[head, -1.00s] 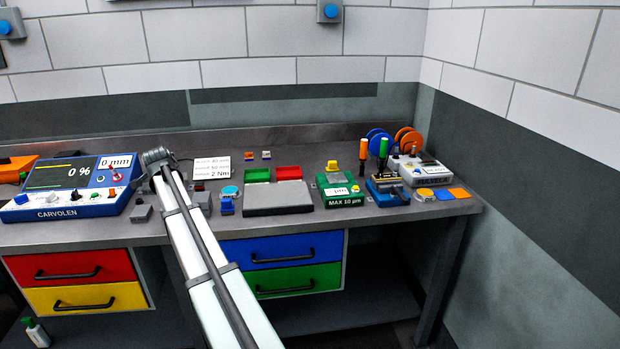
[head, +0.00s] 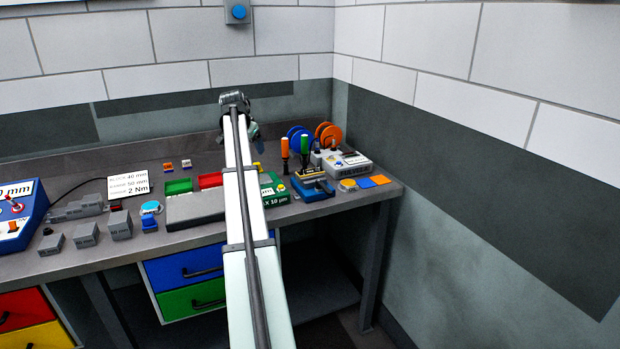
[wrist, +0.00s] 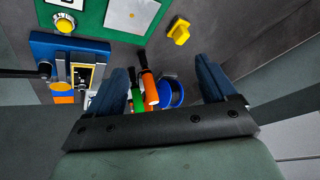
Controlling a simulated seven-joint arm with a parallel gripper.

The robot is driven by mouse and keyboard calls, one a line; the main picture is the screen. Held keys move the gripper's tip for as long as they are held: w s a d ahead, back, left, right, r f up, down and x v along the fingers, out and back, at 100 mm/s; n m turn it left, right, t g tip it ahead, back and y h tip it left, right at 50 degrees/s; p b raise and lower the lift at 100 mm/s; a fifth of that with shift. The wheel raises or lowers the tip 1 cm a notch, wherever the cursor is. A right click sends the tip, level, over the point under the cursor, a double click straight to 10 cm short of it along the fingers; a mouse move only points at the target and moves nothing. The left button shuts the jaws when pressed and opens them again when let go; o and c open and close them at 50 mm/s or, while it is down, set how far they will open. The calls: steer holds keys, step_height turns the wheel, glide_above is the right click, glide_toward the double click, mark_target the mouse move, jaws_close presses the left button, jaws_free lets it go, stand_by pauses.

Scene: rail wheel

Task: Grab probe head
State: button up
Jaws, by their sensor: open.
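I cannot tell for certain which item is the probe head. A small yellow piece (wrist: 178,32) lies on the bench beyond my fingers in the wrist view; in the head view a bit of yellow (head: 258,166) shows just right of my arm. My gripper (wrist: 161,66) is open and empty, its two blue fingers wide apart. An orange-handled tool (wrist: 150,90) and a green-handled tool (wrist: 137,100) show between the fingers, lower down and nearer the left one. In the head view my gripper (head: 254,132) is mostly hidden behind my wrist, above the back of the bench.
A green box (wrist: 90,15) and a blue fixture (wrist: 60,45) stand on the bench. Blue and orange spools (head: 328,133) and a grey device (head: 350,164) stand at the right. A grey plate (head: 190,210) and several grey blocks (head: 86,233) lie left of my arm.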

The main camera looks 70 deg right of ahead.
steer(key=m+g+y, duration=0.1)
steer(key=g+y, duration=0.1)
glide_toward(316, 170)
steer(key=x, duration=0.3)
steer(key=d+x, duration=0.1)
steer(key=x, duration=0.3)
steer(key=shift+d+f, duration=0.1)
steer(key=shift+d, duration=0.05)
steer(key=shift+c, duration=0.2)
steer(key=c, duration=1.5)
steer(key=shift+c, duration=0.2)
